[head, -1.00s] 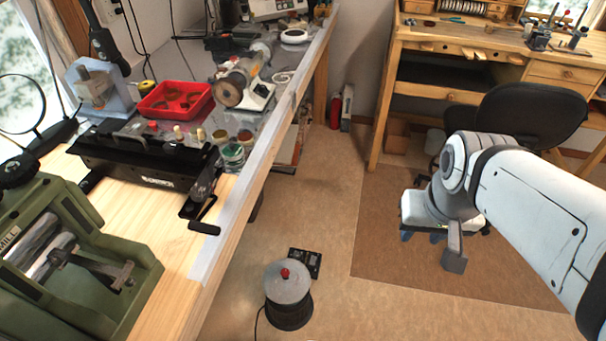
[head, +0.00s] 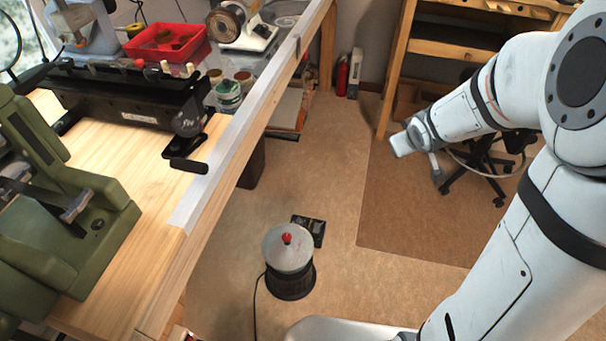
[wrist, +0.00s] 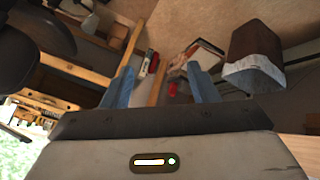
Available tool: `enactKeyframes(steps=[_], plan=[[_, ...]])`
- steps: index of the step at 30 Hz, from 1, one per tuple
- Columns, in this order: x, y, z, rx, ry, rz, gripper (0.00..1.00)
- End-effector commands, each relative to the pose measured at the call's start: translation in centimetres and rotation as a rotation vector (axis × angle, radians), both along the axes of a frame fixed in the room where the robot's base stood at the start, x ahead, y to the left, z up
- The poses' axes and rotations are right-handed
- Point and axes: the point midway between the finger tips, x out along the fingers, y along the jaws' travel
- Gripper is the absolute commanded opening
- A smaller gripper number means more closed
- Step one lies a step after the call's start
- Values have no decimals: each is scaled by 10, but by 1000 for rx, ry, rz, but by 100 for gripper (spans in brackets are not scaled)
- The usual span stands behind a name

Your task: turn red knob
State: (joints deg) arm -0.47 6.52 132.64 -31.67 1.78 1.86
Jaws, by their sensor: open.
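A small red knob (head: 287,238) sits on top of a round grey lid on a dark drum-like canister (head: 290,277) on the floor, right of the workbench. My gripper (head: 400,146) is up and to the right of the knob in the head view, well apart from it. In the wrist view my gripper (wrist: 162,86) shows two blue-grey fingers spread apart with nothing between them. I cannot make out the knob in the wrist view.
The wooden workbench (head: 130,235) with a green machine (head: 60,200) and black device fills the left. A dark flat box (head: 308,231) lies behind the canister. A black cable runs from the canister. Floor between canister and desk (head: 440,50) is clear.

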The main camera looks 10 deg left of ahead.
Motion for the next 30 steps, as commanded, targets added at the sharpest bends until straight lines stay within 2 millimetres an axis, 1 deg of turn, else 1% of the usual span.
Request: enactKeyframes(steps=[1,2,3,5,6,8,9,11,12,14,15,17,18,21,24,27,30], plan=[[19,10,-48,3,-21,69,54],[29,17,-64,5,-45,112,54],[42,27,-87,14,-73,175,54],[57,45,-122,36,-110,273,54],[65,57,-146,59,-133,339,54],[72,77,-184,100,-165,437,54],[75,91,-209,135,-183,501,54],[75,112,-246,194,-210,596,54],[71,125,-271,240,-225,658,54],[64,144,-307,318,-246,746,54],[56,157,-331,377,-259,801,54],[42,173,-364,471,-274,878,54],[31,182,-384,536,-285,922,54],[3,199,-425,696,-302,1011,54],[-22,208,-451,834,-315,1067,54],[-39,212,-465,932,-323,1097,54],[-48,214,-471,987,-327,1113,54]])
